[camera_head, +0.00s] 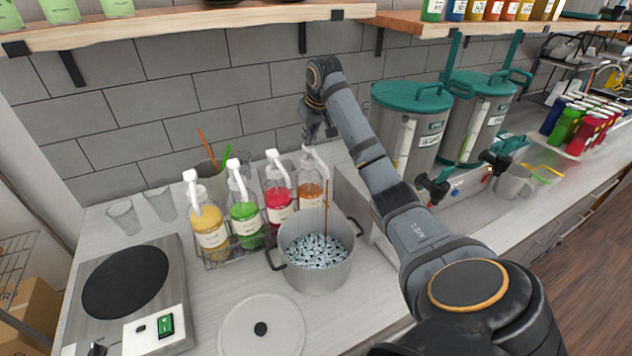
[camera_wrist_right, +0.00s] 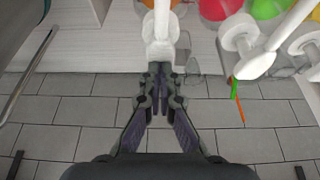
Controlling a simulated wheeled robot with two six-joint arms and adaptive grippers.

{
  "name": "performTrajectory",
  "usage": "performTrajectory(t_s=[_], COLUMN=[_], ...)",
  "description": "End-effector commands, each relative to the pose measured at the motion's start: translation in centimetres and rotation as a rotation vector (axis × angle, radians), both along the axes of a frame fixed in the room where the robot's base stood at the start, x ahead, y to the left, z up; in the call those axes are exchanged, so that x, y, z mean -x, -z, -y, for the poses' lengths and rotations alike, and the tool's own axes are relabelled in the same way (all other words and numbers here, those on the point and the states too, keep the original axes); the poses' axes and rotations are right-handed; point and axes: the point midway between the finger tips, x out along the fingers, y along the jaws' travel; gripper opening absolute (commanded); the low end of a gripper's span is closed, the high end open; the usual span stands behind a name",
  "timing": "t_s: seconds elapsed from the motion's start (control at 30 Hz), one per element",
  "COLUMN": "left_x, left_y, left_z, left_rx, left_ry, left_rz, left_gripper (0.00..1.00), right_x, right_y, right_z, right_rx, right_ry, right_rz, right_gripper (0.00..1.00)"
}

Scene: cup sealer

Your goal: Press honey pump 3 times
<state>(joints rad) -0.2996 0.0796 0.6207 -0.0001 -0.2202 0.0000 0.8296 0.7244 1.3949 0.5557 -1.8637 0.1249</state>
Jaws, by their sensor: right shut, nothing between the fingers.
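Several pump bottles with white pump heads stand in a wire rack. The rightmost holds amber-brown liquid, taken as the honey bottle (camera_head: 310,193); its label is too small to read. Its white pump head (camera_head: 313,158) points up under my right gripper (camera_head: 318,134). In the right wrist view the shut, empty fingertips (camera_wrist_right: 158,74) are right at the white pump head (camera_wrist_right: 159,48); whether they touch it I cannot tell. My left gripper is not in view.
Yellow (camera_head: 208,230), green (camera_head: 243,215) and red (camera_head: 277,200) bottles stand left of it. A pot (camera_head: 316,271) with a brown stick stands in front. Large teal-lidded dispensers (camera_head: 408,125) are to the right. A shelf (camera_head: 200,22) hangs above.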

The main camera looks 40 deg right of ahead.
Motion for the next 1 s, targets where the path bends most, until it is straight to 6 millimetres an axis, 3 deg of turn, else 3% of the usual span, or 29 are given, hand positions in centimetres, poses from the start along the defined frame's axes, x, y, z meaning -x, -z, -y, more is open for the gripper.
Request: performTrajectory(t_s=[0.57, 0.83, 1.0], left_x=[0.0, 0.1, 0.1], left_y=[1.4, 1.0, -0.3], left_z=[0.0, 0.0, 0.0], left_rx=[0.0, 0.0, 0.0], left_ry=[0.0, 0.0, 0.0], left_rz=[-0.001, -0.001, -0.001], left_gripper=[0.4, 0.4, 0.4], right_x=[0.1, 0.1, 0.1], right_y=[2.8, 2.4, 1.2], right_z=[-0.1, -0.1, -0.1], right_rx=[-0.004, -0.004, -0.005], right_ry=[0.0, 0.0, -0.001], right_rz=[-0.008, -0.009, -0.009], right_gripper=[0.0, 0.0, 0.0])
